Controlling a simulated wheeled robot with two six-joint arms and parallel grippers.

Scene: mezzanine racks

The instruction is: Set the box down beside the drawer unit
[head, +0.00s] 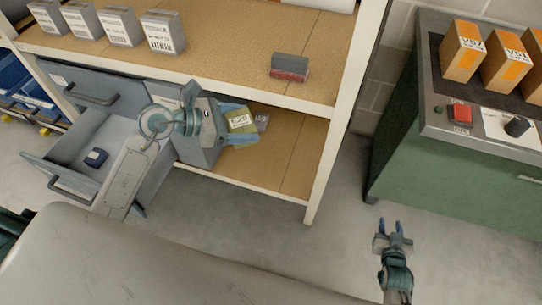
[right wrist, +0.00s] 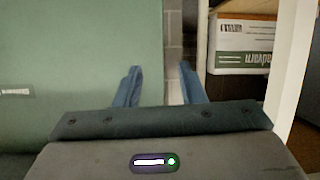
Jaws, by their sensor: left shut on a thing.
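The grey drawer unit (head: 158,86) stands on the lower shelf at left. A yellow-green box (head: 239,120) with a label is at the unit's right side. My left gripper (head: 228,120) is shut on this box, and the gripper partly hides it. I cannot tell whether the box touches the shelf. My right gripper (head: 391,228) is open and empty above the floor by the green cabinet. Its spread fingers show in the right wrist view (right wrist: 160,86).
A small grey item (head: 262,121) is just right of the box. The lower shelf (head: 290,155) is bare farther right, up to the white post (head: 334,130). Several grey boxes (head: 163,33) and a red-grey block (head: 289,67) are on the shelf above. The green cabinet (head: 430,150) stands right.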

